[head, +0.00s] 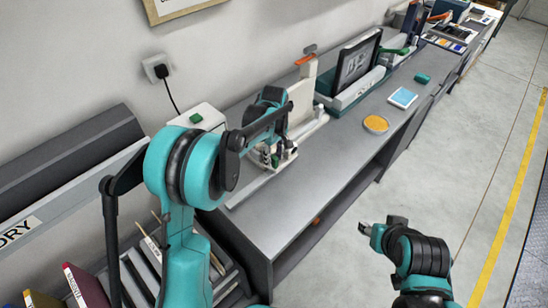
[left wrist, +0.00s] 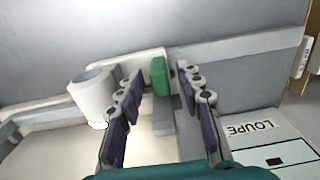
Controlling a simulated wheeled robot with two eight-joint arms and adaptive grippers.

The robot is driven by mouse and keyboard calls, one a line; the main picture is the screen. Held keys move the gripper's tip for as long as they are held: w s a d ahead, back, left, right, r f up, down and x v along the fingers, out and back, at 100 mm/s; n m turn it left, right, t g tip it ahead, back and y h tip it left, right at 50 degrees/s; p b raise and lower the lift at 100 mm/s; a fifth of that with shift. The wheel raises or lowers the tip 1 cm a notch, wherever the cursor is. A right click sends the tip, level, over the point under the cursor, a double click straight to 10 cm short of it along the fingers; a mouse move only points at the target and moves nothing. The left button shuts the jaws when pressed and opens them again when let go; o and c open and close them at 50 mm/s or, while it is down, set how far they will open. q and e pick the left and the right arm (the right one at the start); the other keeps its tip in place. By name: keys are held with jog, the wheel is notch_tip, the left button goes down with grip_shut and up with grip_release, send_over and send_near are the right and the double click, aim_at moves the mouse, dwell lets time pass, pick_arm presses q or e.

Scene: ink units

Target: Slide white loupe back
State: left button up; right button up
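The white loupe is a pale cylinder (left wrist: 92,98) on a white carriage with a green handle (left wrist: 159,76), in the left wrist view. The carriage sits on a rail along the wall side of the bench. In the head view the white loupe (head: 290,157) is partly hidden by my left gripper (head: 271,153). The left wrist view shows my left gripper (left wrist: 160,82) open, its fingers spread on either side of the green handle with gaps visible. My right gripper (head: 368,229) is out over the floor, away from the bench; its fingers are too small to read.
A "LOUPE" label (left wrist: 250,128) lies right of the rail. The grey bench (head: 310,187) is clear in front of the loupe. An orange disc (head: 376,124), a blue pad (head: 403,97) and a framed dark panel (head: 356,62) stand farther along. A white box (head: 197,118) is near the wall.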

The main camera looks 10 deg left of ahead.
pick_arm(q)
grip_shut()
jog(key=s+a, duration=0.3)
jog(key=s, duration=0.2)
jog(key=s+a, duration=0.4)
jog(key=s, duration=0.1)
jog(key=s+a, duration=0.3)
jog(key=s, duration=0.2)
jog(key=shift+s+a, duration=0.2)
jog(key=shift+s, duration=0.2)
jog(key=shift+s+a, duration=0.1)
jog(key=shift+s, duration=0.1)
jog(key=shift+c, duration=1.3)
grip_release()
jog(key=shift+o, duration=1.3)
jog(key=shift+s+a, duration=0.1)
jog(key=shift+s, duration=0.05)
